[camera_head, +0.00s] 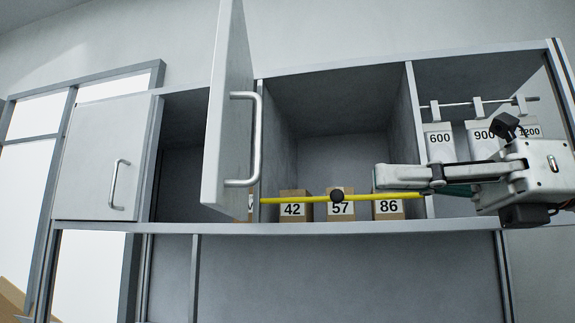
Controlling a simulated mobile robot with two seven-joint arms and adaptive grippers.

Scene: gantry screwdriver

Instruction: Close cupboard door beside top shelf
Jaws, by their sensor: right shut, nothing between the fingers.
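The cupboard door (226,120) stands open, swung out toward me, with a vertical metal handle (257,140) on its right face. The dark compartment (180,150) behind it to the left is partly uncovered. The top shelf (335,165) lies to the right of the door as an open bay with numbered boxes. My right gripper (383,187) comes in from the right in front of the shelf. Its fingers are shut and empty, pointing left, well apart from the door. My left gripper is not in view.
Boxes marked 42 (292,209), 57 (341,210) and 86 (388,209) stand behind a yellow bar (300,199) with a black knob (337,195). White labelled containers (439,143) stand in the right bay under a rail (455,104). A shut door (95,160) is at far left.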

